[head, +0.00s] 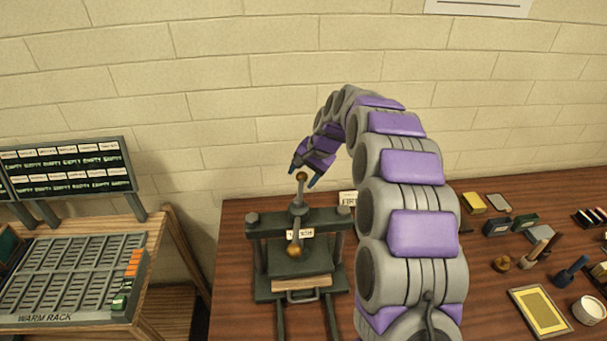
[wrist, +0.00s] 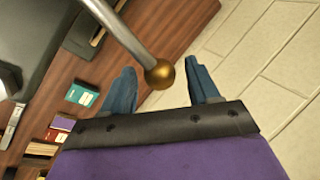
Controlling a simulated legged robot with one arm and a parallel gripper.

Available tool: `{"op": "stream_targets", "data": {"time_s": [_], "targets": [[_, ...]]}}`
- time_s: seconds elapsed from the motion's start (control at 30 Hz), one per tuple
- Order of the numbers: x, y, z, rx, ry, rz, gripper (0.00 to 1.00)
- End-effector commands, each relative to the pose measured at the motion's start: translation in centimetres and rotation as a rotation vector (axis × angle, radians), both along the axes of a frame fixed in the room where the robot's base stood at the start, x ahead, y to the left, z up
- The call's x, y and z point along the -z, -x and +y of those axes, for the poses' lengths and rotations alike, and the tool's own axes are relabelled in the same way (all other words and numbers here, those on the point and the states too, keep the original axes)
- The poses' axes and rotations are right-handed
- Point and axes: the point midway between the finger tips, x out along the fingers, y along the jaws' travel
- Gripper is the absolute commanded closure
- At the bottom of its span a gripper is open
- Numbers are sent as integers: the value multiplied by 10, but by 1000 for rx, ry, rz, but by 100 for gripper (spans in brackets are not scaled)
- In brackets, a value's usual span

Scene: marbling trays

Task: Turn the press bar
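The dark green press (head: 257,232) stands on the wooden table. Its grey press bar (head: 299,190) runs across the top of the screw, with a brass ball at each end. The far ball (head: 302,176) is up near my gripper (head: 306,176); the near ball (head: 294,250) hangs over the front of the press. In the wrist view the bar (wrist: 118,30) comes in from the upper left and its brass ball (wrist: 160,74) lies between the two blue fingers of my gripper (wrist: 163,85). The fingers are apart, with gaps on both sides of the ball.
A warm rack (head: 75,280) with orange and green pieces stands at the left, below a dark label board (head: 70,170). Stamps, small boxes and a yellow framed tray (head: 540,311) lie on the table at the right. A brick wall rises behind.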

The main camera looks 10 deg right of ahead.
Motion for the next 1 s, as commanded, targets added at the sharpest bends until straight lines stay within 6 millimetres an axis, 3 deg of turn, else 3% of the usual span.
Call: {"op": "stream_targets", "data": {"time_s": [0.23, 0.37, 0.8, 1.0], "targets": [[-4, 0, -2, 2, 0, -4, 40], [-18, 2, -6, 3, 0, -8, 40], [-107, 23, -37, 2, 1, -9, 40], [-138, 32, -49, 2, 2, -3, 40]]}}
